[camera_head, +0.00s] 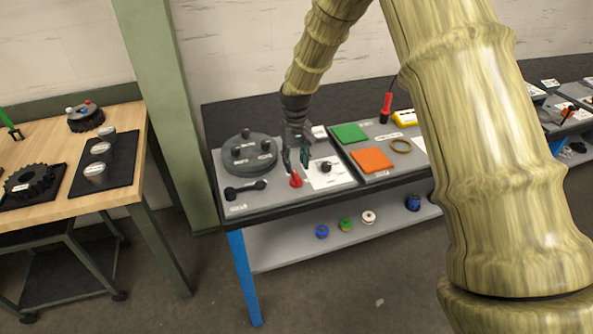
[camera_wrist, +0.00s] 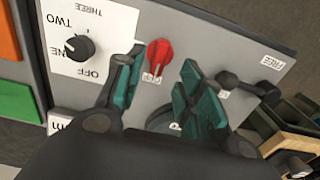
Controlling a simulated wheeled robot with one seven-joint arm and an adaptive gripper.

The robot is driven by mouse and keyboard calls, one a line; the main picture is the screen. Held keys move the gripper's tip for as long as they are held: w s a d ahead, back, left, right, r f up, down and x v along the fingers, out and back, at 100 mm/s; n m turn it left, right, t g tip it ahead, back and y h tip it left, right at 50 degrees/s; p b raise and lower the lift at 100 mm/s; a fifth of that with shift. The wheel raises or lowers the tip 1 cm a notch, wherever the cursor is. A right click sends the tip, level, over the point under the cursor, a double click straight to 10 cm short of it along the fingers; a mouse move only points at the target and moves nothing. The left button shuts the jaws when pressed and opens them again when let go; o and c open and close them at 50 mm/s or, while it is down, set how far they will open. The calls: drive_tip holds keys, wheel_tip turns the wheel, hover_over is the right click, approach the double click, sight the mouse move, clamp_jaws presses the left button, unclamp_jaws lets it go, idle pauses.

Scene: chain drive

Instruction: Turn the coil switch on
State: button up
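A red switch (camera_head: 296,180) with a pointed handle sits on the grey panel (camera_head: 270,200), near its front edge. The wrist view shows the red switch (camera_wrist: 158,54) between and just beyond my fingertips, with small labels beside it that I cannot read surely. My gripper (camera_head: 295,161) points down above the panel, behind the red switch in the head view. In the wrist view my gripper (camera_wrist: 160,72) has its teal-padded fingers apart, with nothing between the pads. I cannot tell for certain whether the red switch is the coil switch.
A black rotary knob (camera_wrist: 79,48) on a white plate marked OFF, TWO and THREE is beside the red switch. A black lever (camera_head: 245,190) is on its other side, by a FREE label. A round dark fixture (camera_head: 249,154) stands behind. Green (camera_head: 350,133) and orange (camera_head: 372,159) squares lie rightward.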

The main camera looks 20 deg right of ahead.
sight(296, 174)
drive_tip(key=shift+s+f+p, duration=0.1)
drive_tip(key=shift+f+p, duration=0.55)
drive_tip(key=shift+f, duration=1.95)
clamp_jaws()
